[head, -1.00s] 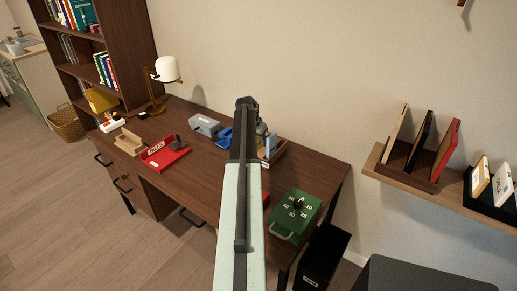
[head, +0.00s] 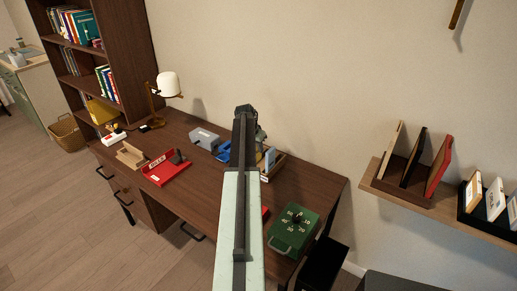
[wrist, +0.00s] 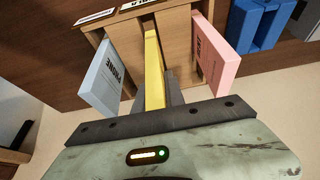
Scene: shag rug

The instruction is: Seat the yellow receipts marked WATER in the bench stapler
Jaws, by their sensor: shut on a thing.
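The yellow receipts (wrist: 154,70) show in the wrist view as a narrow upright slab, edge toward me, in a wooden holder (wrist: 178,40). My gripper (wrist: 156,88) is shut on them. A pale blue slip marked PHONE (wrist: 101,77) stands to their left and a pink slip (wrist: 214,55) to their right. No WATER marking is readable from here. In the head view my arm hides most of the gripper and the receipts; part of the wooden holder (head: 278,166) shows beside it. A blue device (head: 224,150), possibly the bench stapler, sits left of my arm; the wrist view shows blue parts (wrist: 268,25).
On the desk (head: 200,190) are a red BILLS tray (head: 160,176), a grey device (head: 204,138), a wooden tray (head: 130,155), a lamp (head: 168,84) and a green dial box (head: 293,231). A wall shelf (head: 408,201) holds several boards at right.

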